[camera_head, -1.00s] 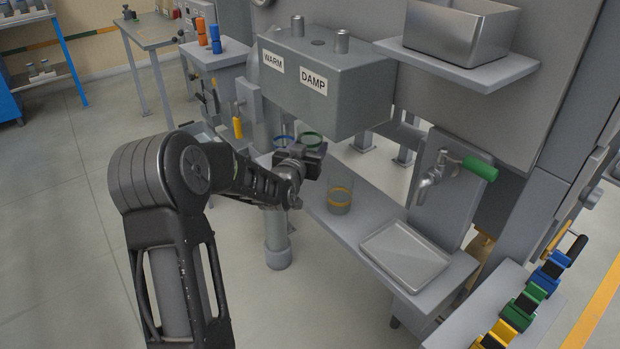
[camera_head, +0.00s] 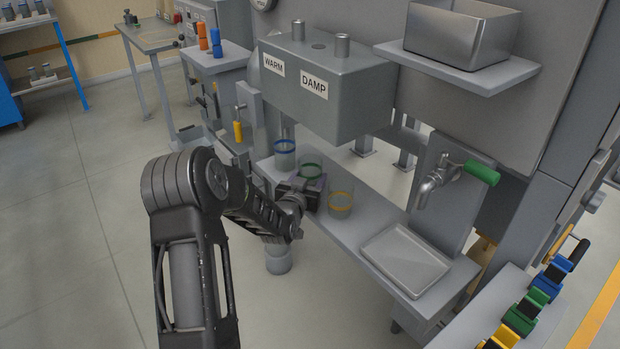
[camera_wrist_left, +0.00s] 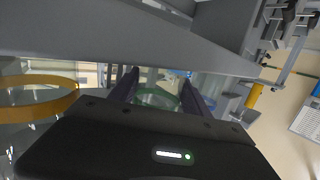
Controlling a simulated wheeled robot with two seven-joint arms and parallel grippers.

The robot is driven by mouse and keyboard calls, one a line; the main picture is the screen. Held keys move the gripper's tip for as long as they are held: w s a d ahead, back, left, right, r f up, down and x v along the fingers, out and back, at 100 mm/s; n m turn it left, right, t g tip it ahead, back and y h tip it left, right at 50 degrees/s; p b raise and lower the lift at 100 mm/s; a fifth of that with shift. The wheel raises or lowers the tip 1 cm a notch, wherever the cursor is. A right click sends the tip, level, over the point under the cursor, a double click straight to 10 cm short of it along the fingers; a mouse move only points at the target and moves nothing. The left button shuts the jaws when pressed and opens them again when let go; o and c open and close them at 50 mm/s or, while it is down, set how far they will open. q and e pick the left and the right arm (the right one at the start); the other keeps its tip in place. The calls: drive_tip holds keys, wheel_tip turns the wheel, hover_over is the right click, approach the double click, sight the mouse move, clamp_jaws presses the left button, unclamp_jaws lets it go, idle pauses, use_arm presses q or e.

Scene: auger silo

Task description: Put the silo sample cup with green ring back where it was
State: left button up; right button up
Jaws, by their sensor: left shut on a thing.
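The clear sample cup with the green ring (camera_head: 311,171) is at the shelf (camera_head: 352,236), between the other two cups. My left gripper (camera_head: 303,187) is shut on it from the near side; the gripper hides its lower part, so I cannot tell whether its base touches the shelf. In the left wrist view the green ring (camera_wrist_left: 158,98) shows between the two dark fingers. The cup with the blue ring (camera_head: 284,154) stands to its left, and the cup with the yellow ring (camera_head: 341,204) stands to its right, close to the gripper. My right gripper is not in view.
A grey box labelled WARM and DAMP (camera_head: 322,112) hangs above the shelf. A metal tray (camera_head: 405,258) lies on the shelf's right end, below a tap with a green handle (camera_head: 478,171). The shelf between the yellow-ringed cup and the tray is clear.

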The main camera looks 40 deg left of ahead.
use_arm(q)
drive_tip(key=shift+f, duration=0.1)
drive_tip(key=o, duration=1.6)
drive_tip(key=shift+r, duration=0.25)
drive_tip(key=shift+s+d, duration=0.1)
drive_tip(key=shift+s, duration=0.25)
drive_tip(key=v, duration=1.1)
drive_tip(key=shift+s+d, duration=0.1)
drive_tip(key=shift+s, duration=0.05)
